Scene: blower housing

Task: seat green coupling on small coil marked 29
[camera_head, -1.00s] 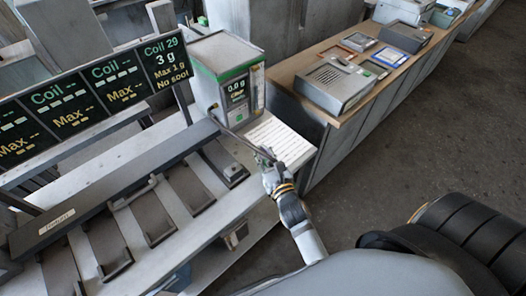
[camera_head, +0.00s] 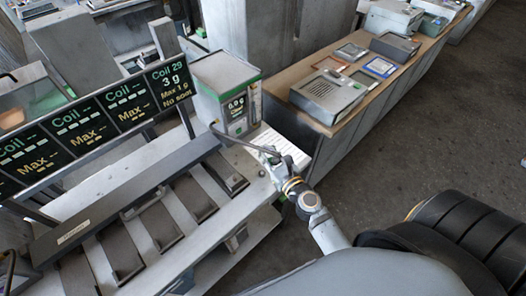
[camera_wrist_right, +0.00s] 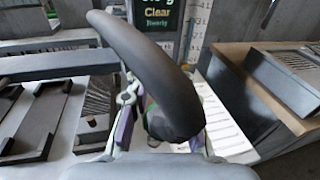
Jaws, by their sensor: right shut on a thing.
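My right gripper (camera_head: 269,156) is shut on a dark grey curved hose (camera_wrist_right: 150,65) and holds it over the white card in front of the display box. In the head view the hose (camera_head: 235,140) runs from the gripper back towards the box. In the right wrist view it arches up close to the camera and hides much of the grip. A small dark green patch (camera_wrist_right: 149,101) shows between the fingers, beside the hose; I cannot tell whether it is the green coupling. A sign panel (camera_head: 170,80) reads "Coil 29, 3 g, Max 1 g". I cannot make out the coil. My left gripper is not seen.
The box (camera_head: 228,95) with a green-edged display stands behind the right end of the slotted bench (camera_head: 165,225). A white printed card (camera_head: 290,148) lies before it. A wooden-topped counter (camera_head: 285,82) with several devices is to the right. Grey floor beyond is open.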

